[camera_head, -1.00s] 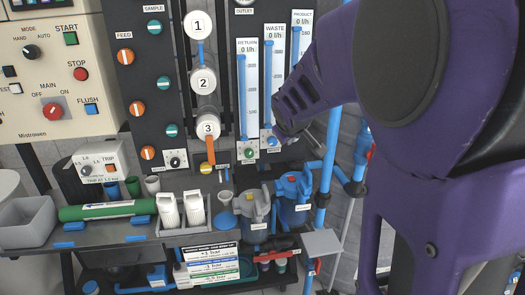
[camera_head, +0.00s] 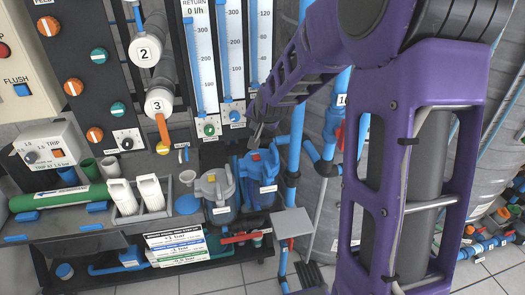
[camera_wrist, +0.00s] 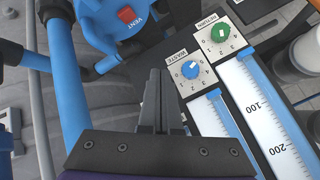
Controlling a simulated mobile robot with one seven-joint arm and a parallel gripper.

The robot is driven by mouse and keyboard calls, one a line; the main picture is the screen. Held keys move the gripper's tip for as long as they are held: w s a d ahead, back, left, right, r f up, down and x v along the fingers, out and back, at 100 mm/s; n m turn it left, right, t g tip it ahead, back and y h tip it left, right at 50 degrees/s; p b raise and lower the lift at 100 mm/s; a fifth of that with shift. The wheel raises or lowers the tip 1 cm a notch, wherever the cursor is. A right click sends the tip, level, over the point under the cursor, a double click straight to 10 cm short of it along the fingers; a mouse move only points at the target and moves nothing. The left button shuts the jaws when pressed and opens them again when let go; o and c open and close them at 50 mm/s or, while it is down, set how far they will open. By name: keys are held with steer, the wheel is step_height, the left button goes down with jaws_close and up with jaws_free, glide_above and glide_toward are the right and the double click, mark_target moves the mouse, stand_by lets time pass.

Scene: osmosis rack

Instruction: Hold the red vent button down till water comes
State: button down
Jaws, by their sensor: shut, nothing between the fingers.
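The red vent button (camera_wrist: 127,15) sits on top of a blue filter housing (camera_wrist: 108,38), beside a "VENT" label, at the top of the wrist view. In the head view the blue housing (camera_head: 262,182) stands at the bench's right end, with the small red button (camera_head: 256,157) on its cap. My gripper (camera_wrist: 158,78) is shut and empty. Its fingertips are apart from the button, which lies beyond them and to the left in the wrist view. In the head view my gripper (camera_head: 257,133) is just above the housing's cap.
A grey housing with a yellow button (camera_head: 215,190) stands left of the blue one. Blue vertical pipes (camera_head: 297,130) rise close on the right. The waste knob (camera_wrist: 191,71) and return knob (camera_wrist: 220,33) are near my fingers. The flow tubes (camera_head: 233,55) stand behind.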

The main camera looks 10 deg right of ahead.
steer(key=shift+w+d+f+m, duration=0.15)
steer(key=shift+w+d+m, duration=0.1)
steer(key=shift+w+m, duration=0.2)
steer(key=shift+s+f, duration=0.1)
steer(key=b, duration=0.7)
glide_above(257, 162)
step_height(257, 162, down, 9)
steer(key=shift+r, duration=0.2)
stand_by(1.6)
steer(key=shift+f, duration=0.4)
steer(key=shift+f+b, duration=0.35)
steer(key=shift+f, duration=0.15)
stand_by(3.6)
